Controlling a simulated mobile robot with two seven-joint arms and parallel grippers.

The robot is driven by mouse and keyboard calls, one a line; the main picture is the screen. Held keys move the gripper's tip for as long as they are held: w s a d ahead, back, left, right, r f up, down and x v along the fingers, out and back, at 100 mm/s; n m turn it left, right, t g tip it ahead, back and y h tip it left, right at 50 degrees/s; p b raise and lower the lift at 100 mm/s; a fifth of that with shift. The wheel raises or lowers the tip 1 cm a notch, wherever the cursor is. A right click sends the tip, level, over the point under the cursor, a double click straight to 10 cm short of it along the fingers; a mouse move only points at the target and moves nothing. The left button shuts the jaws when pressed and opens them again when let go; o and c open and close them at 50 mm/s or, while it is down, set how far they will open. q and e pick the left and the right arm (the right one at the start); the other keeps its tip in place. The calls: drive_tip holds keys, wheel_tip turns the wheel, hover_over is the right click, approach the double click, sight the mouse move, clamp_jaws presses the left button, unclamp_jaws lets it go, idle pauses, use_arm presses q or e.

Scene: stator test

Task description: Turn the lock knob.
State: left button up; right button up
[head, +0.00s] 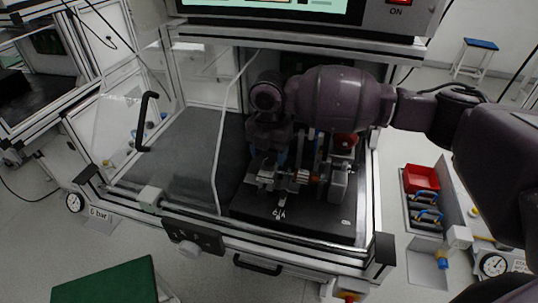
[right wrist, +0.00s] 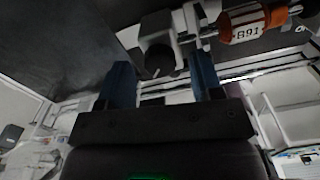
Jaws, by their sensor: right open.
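The lock knob (right wrist: 158,60) appears to be the dark round knob with a pale line on its face, on a grey block in the right wrist view. My right gripper (right wrist: 160,66) is open, with one blue finger on each side of the knob in the picture. I cannot tell whether either finger touches it. In the head view my right gripper (head: 268,157) points down over the metal fixture (head: 264,180); the knob cannot be made out there. My left gripper is out of view.
The fixture stands on a black plate (head: 255,208) inside a framed test cell. A clear panel with a black handle (head: 146,122) is at the left. A red bin (head: 421,179) stands at the right. The grey cell floor (head: 185,150) left of the fixture is clear.

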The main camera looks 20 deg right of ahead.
drive_tip(key=shift+f, duration=0.45)
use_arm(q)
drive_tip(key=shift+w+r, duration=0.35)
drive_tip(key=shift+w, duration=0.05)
